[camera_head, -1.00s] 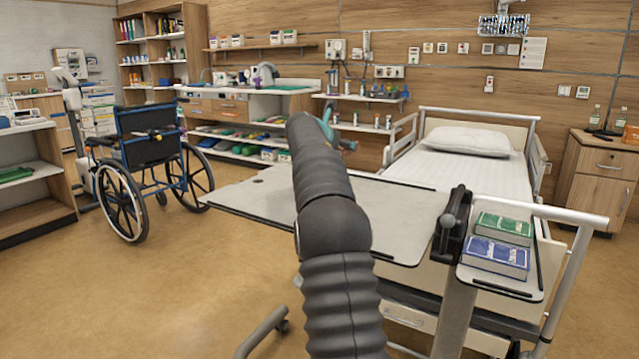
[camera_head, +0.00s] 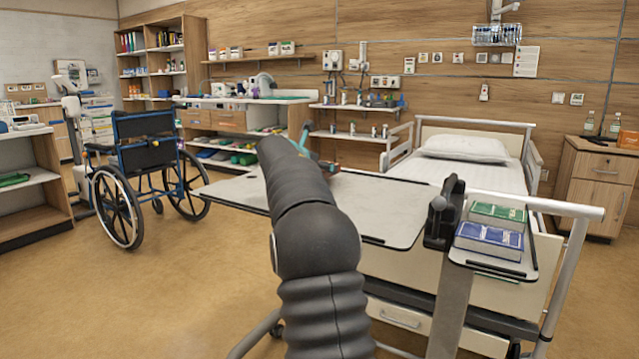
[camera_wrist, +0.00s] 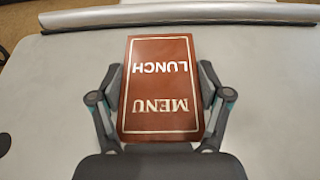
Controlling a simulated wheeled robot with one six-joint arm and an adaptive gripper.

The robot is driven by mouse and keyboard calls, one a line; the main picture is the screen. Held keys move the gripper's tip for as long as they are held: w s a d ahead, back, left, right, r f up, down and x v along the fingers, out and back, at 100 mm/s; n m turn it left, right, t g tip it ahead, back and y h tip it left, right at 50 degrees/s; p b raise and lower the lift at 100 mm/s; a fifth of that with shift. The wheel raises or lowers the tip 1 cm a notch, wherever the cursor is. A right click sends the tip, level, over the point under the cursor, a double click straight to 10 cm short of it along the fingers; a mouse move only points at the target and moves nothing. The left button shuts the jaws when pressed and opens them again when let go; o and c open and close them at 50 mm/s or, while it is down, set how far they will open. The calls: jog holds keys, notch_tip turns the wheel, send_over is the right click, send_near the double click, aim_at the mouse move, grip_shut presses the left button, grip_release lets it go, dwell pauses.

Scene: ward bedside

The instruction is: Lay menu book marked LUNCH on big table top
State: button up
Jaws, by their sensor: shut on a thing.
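The menu book (camera_wrist: 160,88) is red-brown with a pale border and the words MENU and LUNCH, upside down in the wrist view. My gripper (camera_wrist: 161,76) is shut on its two long sides. The big table top (camera_wrist: 60,110) is the pale grey surface beneath the book. I cannot tell whether the book touches it.
A dark clamp (camera_head: 443,215) stands between the tops. The bed (camera_head: 470,178) is behind, a wheelchair (camera_head: 148,165) at the left. The table top around the book looks clear.

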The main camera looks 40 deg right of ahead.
jog(key=shift+f+b, duration=0.7)
jog(key=shift+f, duration=0.25)
jog(key=shift+f, duration=0.15)
jog(key=o, duration=1.3)
jog(key=shift+c, duration=0.2)
jog(key=shift+s+a+r, duration=0.1)
jog(key=shift+r, duration=0.1)
jog(key=v, duration=1.1)
jog(key=shift+s+a+r, duration=0.1)
jog(key=shift+a+r, duration=0.15)
